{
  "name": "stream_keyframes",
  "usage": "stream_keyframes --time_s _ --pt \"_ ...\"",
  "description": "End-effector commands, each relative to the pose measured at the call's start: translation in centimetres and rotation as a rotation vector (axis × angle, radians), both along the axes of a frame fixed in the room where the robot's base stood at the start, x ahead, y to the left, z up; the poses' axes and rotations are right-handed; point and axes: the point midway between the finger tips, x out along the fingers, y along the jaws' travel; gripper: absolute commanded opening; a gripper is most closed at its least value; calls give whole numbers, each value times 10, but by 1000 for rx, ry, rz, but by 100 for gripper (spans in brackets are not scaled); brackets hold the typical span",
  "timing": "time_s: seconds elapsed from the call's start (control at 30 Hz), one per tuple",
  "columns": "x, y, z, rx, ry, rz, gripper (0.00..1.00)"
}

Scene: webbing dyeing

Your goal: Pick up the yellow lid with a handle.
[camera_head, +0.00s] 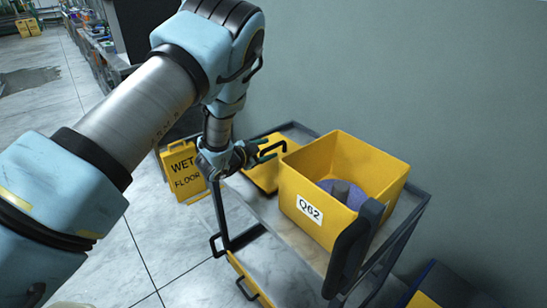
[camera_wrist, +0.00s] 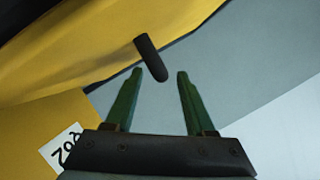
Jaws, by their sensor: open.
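The yellow lid (camera_head: 262,178) lies on the cart's top shelf, left of the yellow bin, with a black handle (camera_head: 281,146) standing up from it. In the wrist view the lid (camera_wrist: 110,45) fills the upper left, and the dark handle (camera_wrist: 150,58) shows close to the fingertips, its lower end between them in the picture. My gripper (camera_head: 268,149) is over the lid at the handle. Its green fingers (camera_wrist: 159,74) are apart, with a gap on both sides of the handle. Whether they touch it cannot be told. Part of the lid is hidden behind the gripper and bin.
The yellow bin (camera_head: 308,180) labelled Q62 stands right beside the lid, holding a purple roll (camera_head: 344,191). It also shows in the wrist view (camera_wrist: 28,128). The grey cart (camera_head: 285,240) is against the wall. A wet floor sign (camera_head: 184,172) stands left of it.

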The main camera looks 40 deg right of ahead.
Motion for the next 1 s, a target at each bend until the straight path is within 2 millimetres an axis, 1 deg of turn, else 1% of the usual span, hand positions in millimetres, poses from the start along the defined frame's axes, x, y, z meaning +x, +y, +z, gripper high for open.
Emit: stream_keyframes --time_s 0.03,0.1,0.2,0.3,0.53,1.0 --pt "-1 -9 2 1 -1 -3 55" --pt "0 -18 -2 1 -2 -4 55" --pt "3 -29 -6 0 -1 0 55" --pt "4 -33 -9 0 0 0 55" --pt "4 -34 -10 1 0 1 54" --pt "4 -34 -10 1 0 1 1"
